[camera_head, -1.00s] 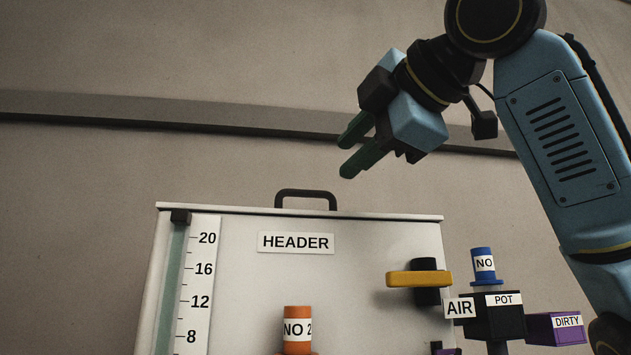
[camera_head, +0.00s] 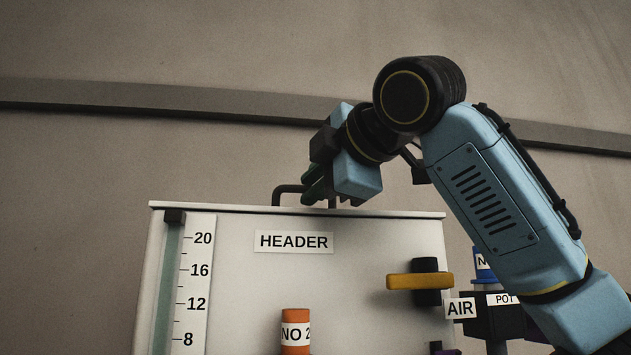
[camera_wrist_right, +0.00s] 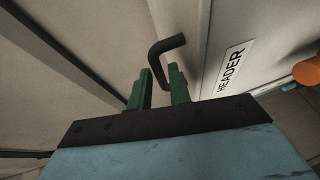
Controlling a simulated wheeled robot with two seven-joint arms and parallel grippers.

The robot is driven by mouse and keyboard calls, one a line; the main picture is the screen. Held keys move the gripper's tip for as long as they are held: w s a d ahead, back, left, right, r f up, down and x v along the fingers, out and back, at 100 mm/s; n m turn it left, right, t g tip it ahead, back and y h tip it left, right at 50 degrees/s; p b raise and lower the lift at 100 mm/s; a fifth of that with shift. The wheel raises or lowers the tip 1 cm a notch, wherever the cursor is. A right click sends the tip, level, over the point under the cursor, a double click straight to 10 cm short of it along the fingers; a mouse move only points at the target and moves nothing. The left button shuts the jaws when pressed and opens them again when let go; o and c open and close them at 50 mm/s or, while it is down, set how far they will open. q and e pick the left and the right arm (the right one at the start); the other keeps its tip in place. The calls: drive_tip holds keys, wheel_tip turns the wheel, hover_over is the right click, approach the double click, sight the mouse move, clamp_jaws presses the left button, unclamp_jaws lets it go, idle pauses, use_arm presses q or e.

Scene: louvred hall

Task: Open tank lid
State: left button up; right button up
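The HEADER tank (camera_head: 360,255) is a white box with a thin flat lid (camera_head: 225,207) lying level along its top. A dark bar handle (camera_head: 287,188) stands on the lid, its right part mostly hidden behind my right gripper (camera_head: 307,185). In the right wrist view the handle (camera_wrist_right: 166,44) reaches in between the two green fingers of the right gripper (camera_wrist_right: 160,72). The fingers are apart, with a gap beside the handle; I cannot tell whether either touches it. My left gripper is not in view.
A yellow lever (camera_head: 412,281) sticks out from the tank's front by the AIR label (camera_head: 460,308). An orange NO 2 part (camera_head: 296,330) and a level scale (camera_head: 197,285) are on the front. A black POT block (camera_head: 478,315) stands right of the tank, partly behind my arm.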

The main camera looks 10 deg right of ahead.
clamp_jaws()
drive_tip(key=shift+r, duration=0.1)
